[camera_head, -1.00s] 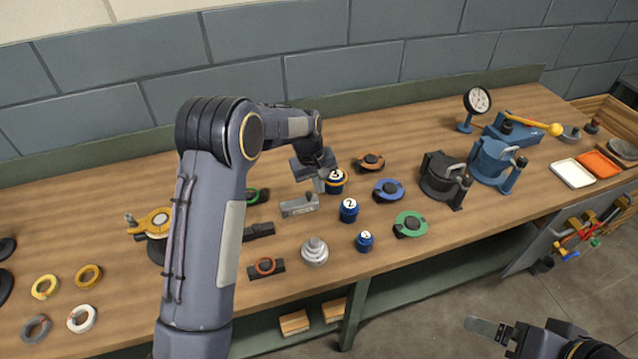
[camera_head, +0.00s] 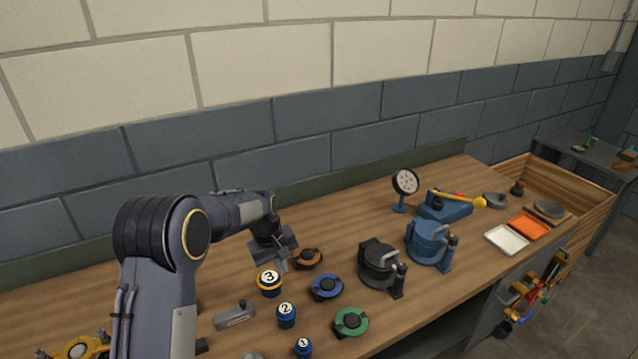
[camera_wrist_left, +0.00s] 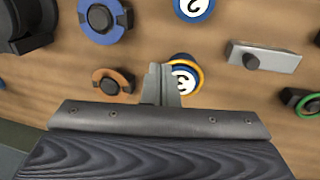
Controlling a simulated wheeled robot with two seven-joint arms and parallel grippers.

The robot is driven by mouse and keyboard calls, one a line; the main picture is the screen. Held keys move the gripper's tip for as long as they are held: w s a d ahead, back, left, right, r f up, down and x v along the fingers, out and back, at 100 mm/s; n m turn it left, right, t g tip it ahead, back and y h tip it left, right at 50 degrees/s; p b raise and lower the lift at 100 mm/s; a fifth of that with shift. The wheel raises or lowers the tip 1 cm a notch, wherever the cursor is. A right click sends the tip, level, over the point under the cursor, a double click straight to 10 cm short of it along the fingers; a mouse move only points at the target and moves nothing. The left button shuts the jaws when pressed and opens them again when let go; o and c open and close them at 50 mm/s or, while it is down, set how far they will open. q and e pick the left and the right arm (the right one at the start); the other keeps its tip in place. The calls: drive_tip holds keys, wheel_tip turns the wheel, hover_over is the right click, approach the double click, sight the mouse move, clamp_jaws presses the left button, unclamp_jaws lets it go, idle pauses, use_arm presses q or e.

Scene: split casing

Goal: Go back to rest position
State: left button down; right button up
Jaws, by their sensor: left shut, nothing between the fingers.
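My left gripper (camera_head: 283,266) is shut and empty above the workbench, just behind and right of the blue cylinder marked 3 (camera_head: 269,282) in the head view. In the left wrist view its fingers (camera_wrist_left: 161,84) partly cover that cylinder (camera_wrist_left: 186,80), which has an orange ring at its top. I cannot tell whether the fingertips touch it. The orange ring on a dark base (camera_head: 307,258) lies beside the gripper. My right gripper is out of the head view.
Cylinders marked 2 (camera_head: 286,314) and 1 (camera_head: 303,347) stand nearer the front. A blue ring (camera_head: 326,287), a green ring (camera_head: 351,322), a black casing (camera_head: 378,268) and a blue casing (camera_head: 428,243) stand to the right. A dial gauge (camera_head: 405,182) is behind.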

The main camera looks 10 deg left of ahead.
use_arm(q)
drive_tip(key=s+a+r+m+t+h+b, duration=0.1)
drive_tip(key=s+a+r, duration=0.2)
drive_tip(key=s+r, duration=0.4)
drive_tip(key=s+a+r+m+t+h+b, duration=0.1)
drive_tip(key=s+a+r, duration=0.1)
drive_tip(key=s+r, duration=0.5)
drive_tip(key=s+d+f+m+t, duration=0.1)
drive_tip(key=s, duration=1)
drive_tip(key=s+f+m+t+b, duration=0.1)
drive_tip(key=s+f+m, duration=0.1)
drive_tip(key=s, duration=0.8)
drive_tip(key=shift+s+d+t, duration=0.3)
drive_tip(key=shift+s+d, duration=0.1)
